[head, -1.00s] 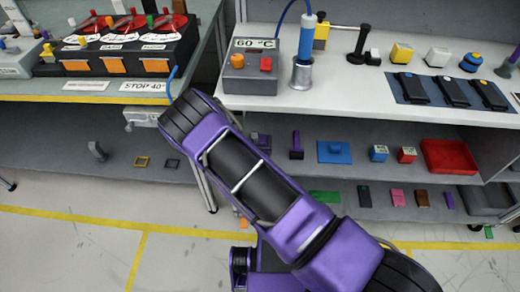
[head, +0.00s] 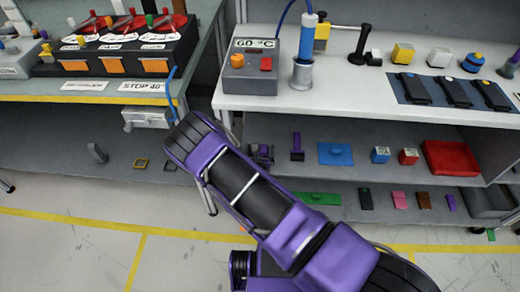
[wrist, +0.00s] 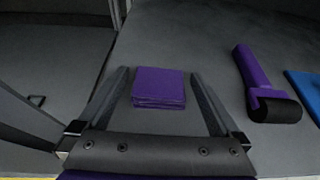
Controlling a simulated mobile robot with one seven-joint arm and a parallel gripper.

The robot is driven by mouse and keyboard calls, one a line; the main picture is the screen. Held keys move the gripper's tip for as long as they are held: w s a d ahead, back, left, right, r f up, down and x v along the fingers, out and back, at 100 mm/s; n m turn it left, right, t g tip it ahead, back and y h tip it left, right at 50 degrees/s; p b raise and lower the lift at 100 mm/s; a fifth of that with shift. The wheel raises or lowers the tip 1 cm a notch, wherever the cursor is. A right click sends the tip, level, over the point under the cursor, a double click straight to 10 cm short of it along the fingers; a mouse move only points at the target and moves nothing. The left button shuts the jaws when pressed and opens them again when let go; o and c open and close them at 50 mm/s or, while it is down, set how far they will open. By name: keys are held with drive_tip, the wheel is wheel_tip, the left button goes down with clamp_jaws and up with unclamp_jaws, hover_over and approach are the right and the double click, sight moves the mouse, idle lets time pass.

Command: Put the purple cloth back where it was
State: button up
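The purple cloth (wrist: 158,88) is a folded, flat square pad on the grey shelf surface in the wrist view. My gripper (wrist: 160,73) is open, with one dark finger to the left of the cloth and one to the right. Gaps show between the cloth and both fingers. In the head view a small purple and dark patch, left of the purple roller, shows at the cloth's place on the middle shelf (head: 345,180); my arm covers the area beside it, and the gripper is not clear there.
A purple roller (wrist: 262,85) with a black end lies to the right of the cloth, with a blue piece (wrist: 304,90) beyond it. A red tray (head: 450,158) is further right. The upper shelf (head: 350,98) hangs above. A shelf leg stands left of the cloth.

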drive_tip(key=shift+r, duration=0.2)
drive_tip(key=p+v, duration=0.2)
drive_tip(key=v, duration=1)
